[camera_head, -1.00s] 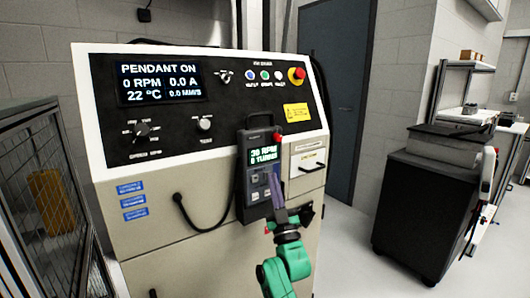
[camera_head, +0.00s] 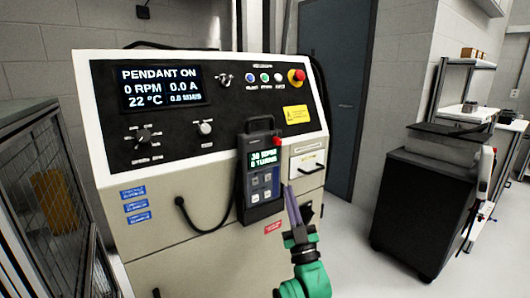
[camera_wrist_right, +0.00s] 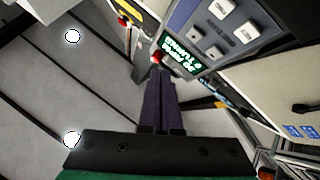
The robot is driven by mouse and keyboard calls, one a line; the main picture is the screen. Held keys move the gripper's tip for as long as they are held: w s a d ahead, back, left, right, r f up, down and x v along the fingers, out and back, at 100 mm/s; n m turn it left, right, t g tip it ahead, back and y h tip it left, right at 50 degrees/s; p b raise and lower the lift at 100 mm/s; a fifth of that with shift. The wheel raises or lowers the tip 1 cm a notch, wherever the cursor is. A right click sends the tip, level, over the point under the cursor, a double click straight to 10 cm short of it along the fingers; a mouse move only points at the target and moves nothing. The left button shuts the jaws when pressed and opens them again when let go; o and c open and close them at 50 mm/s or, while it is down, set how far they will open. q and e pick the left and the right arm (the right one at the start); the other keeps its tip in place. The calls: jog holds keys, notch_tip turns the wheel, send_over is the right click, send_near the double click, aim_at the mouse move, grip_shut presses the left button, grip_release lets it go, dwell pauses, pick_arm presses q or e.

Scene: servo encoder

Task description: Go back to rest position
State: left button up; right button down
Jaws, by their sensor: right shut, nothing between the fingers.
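My right gripper (camera_head: 289,190) is in front of the machine cabinet, just below and right of the handheld pendant (camera_head: 262,170). Its dark fingers are shut together with nothing between them, and it is apart from the pendant in the head view. In the right wrist view the shut fingers (camera_wrist_right: 160,88) point up toward the pendant's screen and buttons (camera_wrist_right: 220,30). The pendant hangs upright on the cabinet front, and its screen reads 30 RPM. My left gripper is in neither view.
The control cabinet (camera_head: 165,245) carries a black panel with a "PENDANT ON" display, knobs, buttons and a red emergency stop (camera_head: 296,76). A mesh cage (camera_head: 40,160) stands at left. A dark cart (camera_head: 425,205) stands at right, with open floor (camera_head: 355,245) between.

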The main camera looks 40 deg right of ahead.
dwell(0.7)
jog(key=w+a+f+n+g+y+p, duration=0.1)
jog(key=w+a+f+g+y, duration=0.15)
jog(key=f, duration=0.65)
jog(key=w+a+f+g+y+p, duration=0.1)
jog(key=w+a+f+g+y, duration=0.15)
jog(key=f, duration=0.75)
jog(key=s+a+f+n+g+y+p, duration=0.1)
jog(key=s+a+f+g, duration=0.15)
jog(key=f, duration=0.85)
jog(key=s+a+f+g+y, duration=0.2)
jog(key=s+f+g, duration=0.15)
jog(key=f, duration=0.75)
jog(key=s+a+f+g+y+p, duration=0.15)
jog(key=s+f+g, duration=0.25)
jog(key=s+f, duration=0.4)
jog(key=s+a+f+g+h+p, duration=0.15)
jog(key=s+f+g, duration=0.25)
jog(key=s+f, duration=0.4)
jog(key=s+f+g, duration=0.2)
jog(key=s, duration=0.8)
jog(key=s+f+g, duration=0.3)
jog(key=s, duration=0.6)
jog(key=shift+s+a+f+y, duration=0.15)
jog(key=shift+s+f+y, duration=0.15)
jog(key=shift+s+f, duration=0.1)
